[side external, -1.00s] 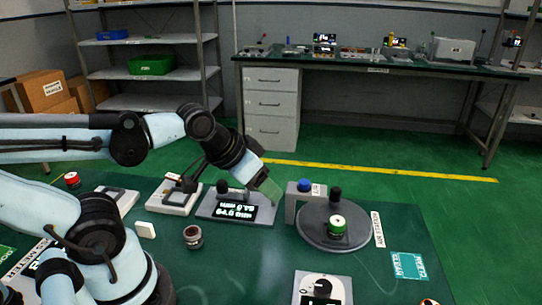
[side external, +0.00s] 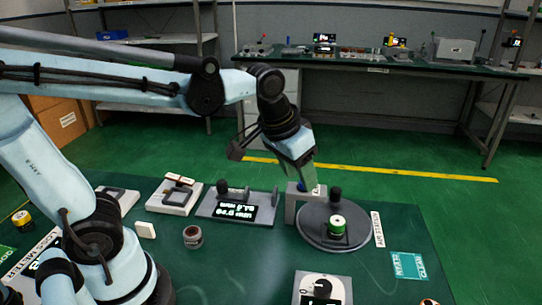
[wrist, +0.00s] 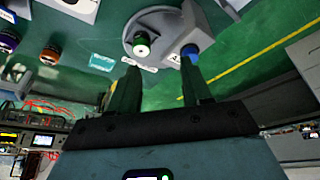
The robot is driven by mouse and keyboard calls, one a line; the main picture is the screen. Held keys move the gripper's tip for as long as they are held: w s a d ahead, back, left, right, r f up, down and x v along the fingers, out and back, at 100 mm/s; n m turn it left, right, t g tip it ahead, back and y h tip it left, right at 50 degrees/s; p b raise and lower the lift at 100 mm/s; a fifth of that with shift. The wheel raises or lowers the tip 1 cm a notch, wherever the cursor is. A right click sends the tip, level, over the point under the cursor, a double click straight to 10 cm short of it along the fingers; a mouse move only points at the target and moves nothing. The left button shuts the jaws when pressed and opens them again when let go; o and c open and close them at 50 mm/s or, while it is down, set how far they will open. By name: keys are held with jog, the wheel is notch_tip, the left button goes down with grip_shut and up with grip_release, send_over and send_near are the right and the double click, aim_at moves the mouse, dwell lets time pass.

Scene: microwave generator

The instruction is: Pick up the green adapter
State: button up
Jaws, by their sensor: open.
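The green adapter (side external: 337,224), a short green cylinder with a pale top, stands on the round grey plate (side external: 312,236) at the right of the bench. It also shows in the wrist view (wrist: 141,45), ahead of my left-hand finger. My gripper (side external: 309,184) is open and empty, pointing down above the grey bracket (side external: 291,207) behind the plate. It is left of and above the adapter, apart from it. In the wrist view, the fingers (wrist: 160,66) reach toward the plate, and the right-hand one overlaps the blue knob (wrist: 190,51) on the bracket.
A black knob (side external: 336,194) stands behind the adapter. A display fixture (side external: 237,208) is left of the bracket, and a dark cylinder (side external: 193,236) stands nearer. A dial box (side external: 322,289) is in front of the plate. The bench between these is clear.

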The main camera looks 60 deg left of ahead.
jog(key=w+d+g, duration=0.2)
jog(key=w+d, duration=0.2)
jog(key=w, duration=0.1)
send_over(337, 221)
jog(key=s, duration=0.1)
notch_tip(337, 221, down, 8)
jog(key=shift+s+d+r, duration=0.1)
jog(key=shift+s, duration=0.05)
jog(key=shift+w+f, duration=0.2)
jog(key=shift+f, duration=0.7)
jog(key=shift+w+f, duration=0.25)
jog(key=shift+f, duration=0.6)
jog(key=shift+w+f, duration=0.2)
jog(key=shift+f, duration=0.7)
jog(key=c, duration=0.8)
jog(key=shift+r, duration=0.15)
